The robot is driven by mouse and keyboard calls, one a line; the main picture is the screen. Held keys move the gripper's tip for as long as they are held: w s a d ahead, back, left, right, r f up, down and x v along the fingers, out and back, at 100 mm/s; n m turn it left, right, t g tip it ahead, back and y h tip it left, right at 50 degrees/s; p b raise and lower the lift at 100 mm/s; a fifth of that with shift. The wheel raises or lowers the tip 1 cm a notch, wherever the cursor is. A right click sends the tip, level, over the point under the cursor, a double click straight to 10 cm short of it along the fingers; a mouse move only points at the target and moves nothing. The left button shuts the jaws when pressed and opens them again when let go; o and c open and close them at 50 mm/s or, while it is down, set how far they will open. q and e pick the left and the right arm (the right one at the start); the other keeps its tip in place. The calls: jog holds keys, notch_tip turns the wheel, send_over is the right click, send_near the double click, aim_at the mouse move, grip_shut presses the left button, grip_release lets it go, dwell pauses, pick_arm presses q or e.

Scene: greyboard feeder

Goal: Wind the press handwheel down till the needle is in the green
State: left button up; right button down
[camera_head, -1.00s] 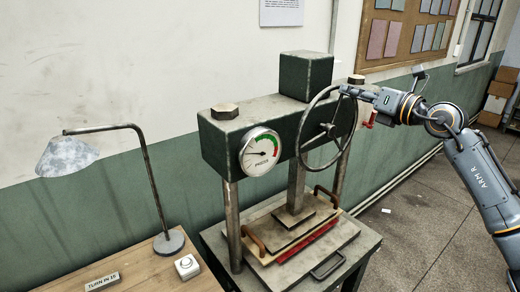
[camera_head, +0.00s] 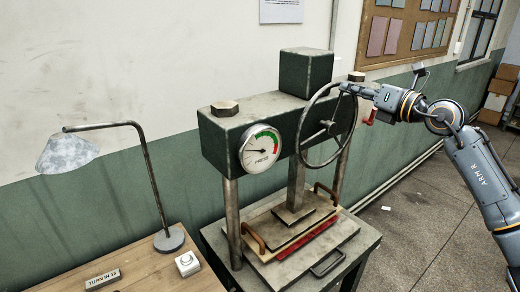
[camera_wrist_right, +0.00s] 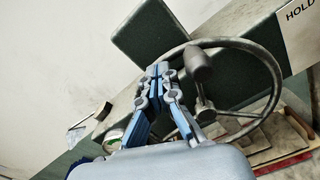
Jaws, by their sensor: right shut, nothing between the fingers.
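The green press (camera_head: 240,118) carries a dark spoked handwheel (camera_head: 298,142) on its front right. The round white gauge (camera_head: 261,149) has a thin needle pointing left, outside the green band along its upper part; a red band follows on the right. My right gripper (camera_head: 346,88) is at the upper right of the wheel rim. In the right wrist view its fingers (camera_wrist_right: 163,70) are closed and empty, close beside the wheel's dark handle knob (camera_wrist_right: 198,64); I cannot tell whether they touch it. The wheel rim (camera_wrist_right: 272,68) curves behind. My left gripper is out of view.
Under the ram lies a stack of boards with a red layer (camera_head: 306,242) on the press bed. A desk lamp (camera_head: 68,153), a small white box (camera_head: 187,263) and a "TURN IN" sign (camera_head: 103,280) stand on the wooden table at left. Floor at right is open.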

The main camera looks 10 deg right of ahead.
jog(key=shift+d, duration=0.1)
jog(key=shift+w+d, duration=0.35)
jog(key=shift+d, duration=0.25)
jog(key=shift+d, duration=0.1)
jog(key=shift+w+d, duration=0.45)
jog(key=shift+d, duration=0.25)
jog(key=shift+s+a, duration=0.15)
jog(key=shift+s+a, duration=0.1)
